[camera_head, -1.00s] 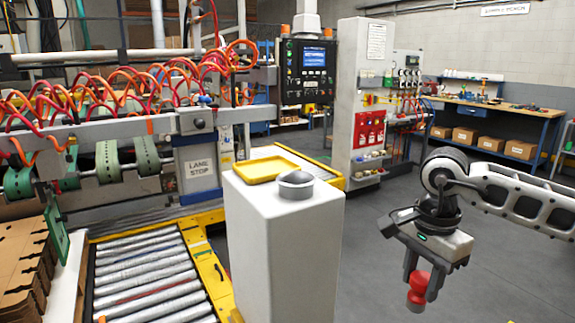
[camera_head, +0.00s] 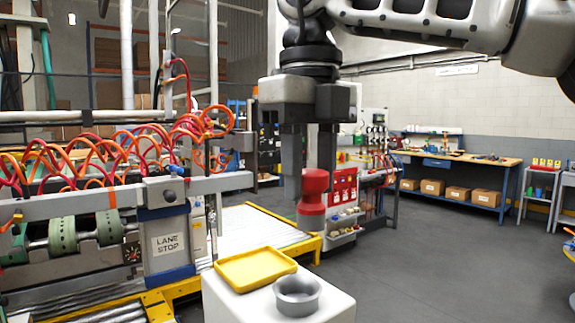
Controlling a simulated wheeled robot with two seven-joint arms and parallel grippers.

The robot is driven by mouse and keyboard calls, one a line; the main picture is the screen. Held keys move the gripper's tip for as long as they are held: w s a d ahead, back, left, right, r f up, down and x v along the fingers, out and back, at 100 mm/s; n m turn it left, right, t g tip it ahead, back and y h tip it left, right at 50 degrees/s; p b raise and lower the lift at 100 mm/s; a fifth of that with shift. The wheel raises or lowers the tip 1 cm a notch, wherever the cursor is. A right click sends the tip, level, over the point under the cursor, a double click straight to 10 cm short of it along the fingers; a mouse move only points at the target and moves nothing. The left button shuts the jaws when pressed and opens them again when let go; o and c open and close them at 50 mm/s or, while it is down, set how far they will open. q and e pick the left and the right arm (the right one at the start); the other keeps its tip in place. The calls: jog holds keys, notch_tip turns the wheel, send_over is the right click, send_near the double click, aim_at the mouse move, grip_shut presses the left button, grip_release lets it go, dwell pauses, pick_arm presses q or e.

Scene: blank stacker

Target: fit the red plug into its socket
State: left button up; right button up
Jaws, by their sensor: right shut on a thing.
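My right gripper (camera_head: 308,178) comes in from the upper right, pointing down, and is shut on the red plug (camera_head: 312,203). The plug has a rounded top and a wider lower part, and hangs roughly upright below the fingertips. The socket (camera_head: 297,296) is a grey, round, open-topped cup with a flared rim on the white pedestal. The plug shows above the socket and slightly to its right, apart from it with a clear gap. My left gripper is not in view.
A yellow tray (camera_head: 255,268) sits beside the socket on the white pedestal (camera_head: 230,305). The lane stop machine (camera_head: 165,225) with orange hoses stands at left. A workbench (camera_head: 470,165) is at the back right. The grey floor at right is clear.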

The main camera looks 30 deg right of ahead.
aim_at(298, 214)
jog(key=shift+w+a, duration=0.1)
jog(key=shift+a, duration=0.75)
jog(key=shift+d+f, duration=0.1)
jog(key=shift+f, duration=2.35)
jog(key=shift+f+b, duration=0.55)
jog(key=shift+f, duration=0.5)
jog(key=shift+f+b, duration=0.15)
jog(key=shift+b, duration=0.15)
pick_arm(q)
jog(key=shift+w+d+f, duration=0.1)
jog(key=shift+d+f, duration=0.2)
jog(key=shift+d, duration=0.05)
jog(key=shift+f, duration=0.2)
pick_arm(e)
jog(key=shift+f, duration=0.1)
pick_arm(q)
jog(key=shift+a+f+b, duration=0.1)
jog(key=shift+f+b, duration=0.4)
jog(key=shift+b, duration=0.05)
pick_arm(e)
jog(key=shift+f, duration=0.55)
